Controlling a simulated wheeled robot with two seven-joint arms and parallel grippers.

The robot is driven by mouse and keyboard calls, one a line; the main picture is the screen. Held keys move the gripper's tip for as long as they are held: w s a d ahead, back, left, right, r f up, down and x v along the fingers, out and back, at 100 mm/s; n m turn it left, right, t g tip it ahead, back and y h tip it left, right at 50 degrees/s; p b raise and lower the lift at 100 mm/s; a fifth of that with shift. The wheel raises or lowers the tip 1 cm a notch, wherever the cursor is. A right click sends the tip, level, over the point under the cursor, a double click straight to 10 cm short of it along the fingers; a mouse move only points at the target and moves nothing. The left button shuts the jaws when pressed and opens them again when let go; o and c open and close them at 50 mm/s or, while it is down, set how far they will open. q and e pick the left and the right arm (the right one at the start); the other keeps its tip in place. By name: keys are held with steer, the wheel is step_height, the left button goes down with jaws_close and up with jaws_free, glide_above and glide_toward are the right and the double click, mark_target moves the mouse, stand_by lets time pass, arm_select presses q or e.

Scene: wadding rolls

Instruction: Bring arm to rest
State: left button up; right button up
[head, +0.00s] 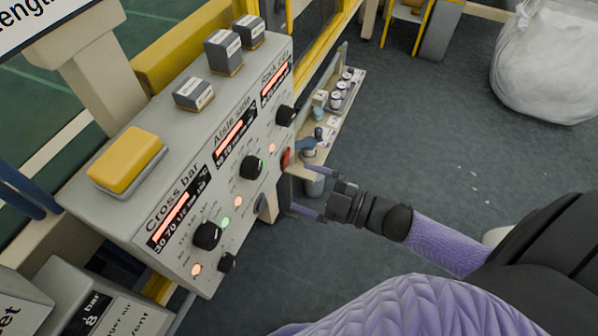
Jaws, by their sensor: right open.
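My right gripper (312,192) is in the middle of the head view, at the end of my purple and black right arm (440,240), which comes in from the right. Its two purple fingers are spread apart and nothing shows between them. The fingertips point left, close to the right edge of the grey control panel (222,190); I cannot tell whether they touch it. The panel carries black knobs, lit displays and a red button (285,158) just above the fingers. My left gripper is not in the picture.
A yellow block (126,160) and several small grey boxes (223,52) sit on top of the panel. Behind the gripper is a narrow shelf (322,140) with small cans. A white bag (548,62) stands at the top right. The grey floor (430,130) between is mostly clear.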

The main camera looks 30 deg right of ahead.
steer(key=s+d+f+m+g+h, duration=0.3)
steer(key=s+f+m+h, duration=0.2)
steer(key=f, duration=0.6)
steer(key=s+d+f+m+g+h, duration=0.2)
steer(key=s+f+m+h, duration=0.25)
steer(key=f, duration=0.65)
steer(key=s+a+f+m+g, duration=0.1)
steer(key=s+f+g, duration=0.2)
steer(key=s, duration=0.4)
steer(key=s+a+f+m+g+h, duration=0.1)
steer(key=s+a+f+g, duration=0.1)
steer(key=s, duration=0.5)
steer(key=s+a+f+m+g, duration=0.1)
steer(key=s+f+g, duration=0.2)
steer(key=s, duration=0.4)
steer(key=shift+s+a+f+g+h, duration=0.25)
steer(key=shift+s+f+g+h, duration=0.05)
steer(key=shift+s+g+h, duration=0.1)
steer(key=shift+w+m, duration=0.15)
steer(key=shift+m, duration=0.1)
